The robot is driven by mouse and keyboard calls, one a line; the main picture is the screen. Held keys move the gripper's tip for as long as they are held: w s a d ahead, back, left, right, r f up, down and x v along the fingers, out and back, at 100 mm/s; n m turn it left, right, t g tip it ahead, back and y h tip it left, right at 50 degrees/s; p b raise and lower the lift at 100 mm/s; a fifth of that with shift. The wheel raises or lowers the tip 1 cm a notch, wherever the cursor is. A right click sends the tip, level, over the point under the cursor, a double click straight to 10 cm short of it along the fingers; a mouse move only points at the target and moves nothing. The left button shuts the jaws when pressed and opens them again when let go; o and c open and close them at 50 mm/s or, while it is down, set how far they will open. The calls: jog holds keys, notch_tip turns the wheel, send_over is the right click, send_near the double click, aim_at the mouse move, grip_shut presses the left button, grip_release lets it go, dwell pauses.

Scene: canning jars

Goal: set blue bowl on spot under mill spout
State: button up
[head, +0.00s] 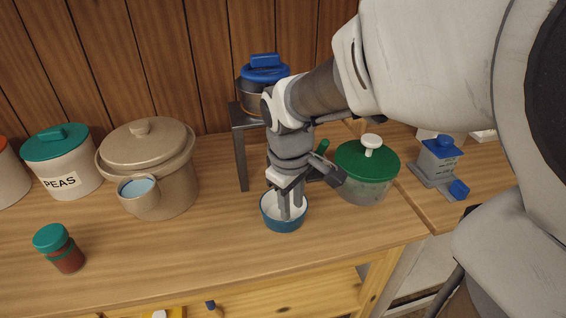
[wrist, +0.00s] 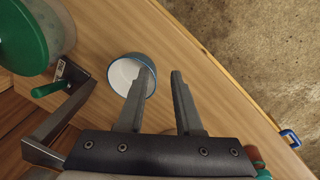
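The blue bowl (head: 283,223), white inside, stands upright on the wooden counter; it also shows in the wrist view (wrist: 122,72). My gripper (head: 291,214) points down at it with its fingers apart. In the wrist view, one fingertip of my gripper (wrist: 163,70) overlaps the bowl's right rim and the other is outside it; contact is unclear. Behind stands a grey metal stand (head: 241,150) carrying a blue-lidded vessel (head: 263,85). A green handle (wrist: 48,90) shows by the metal bracket. I cannot tell for certain which part is the mill; no spout or spot is discernible.
A green-lidded pot (head: 366,180) stands close right of my gripper. A grey device with blue parts (head: 438,170) is farther right. A beige crock (head: 170,185), a PEAS canister (head: 62,168) and a green-capped jar (head: 63,252) stand left. Counter left of the bowl is clear.

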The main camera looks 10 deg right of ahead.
jog(key=s+d+r+m+t, duration=0.1)
jog(key=s+r+m+t, duration=0.3)
jog(key=s+r+m, duration=0.3)
jog(key=s+r, duration=0.1)
jog(key=s, duration=0.2)
jog(key=shift+s+r+y, duration=0.15)
jog(key=shift+s+y, duration=0.15)
jog(key=shift+y, duration=0.1)
jog(key=shift+d, duration=0.1)
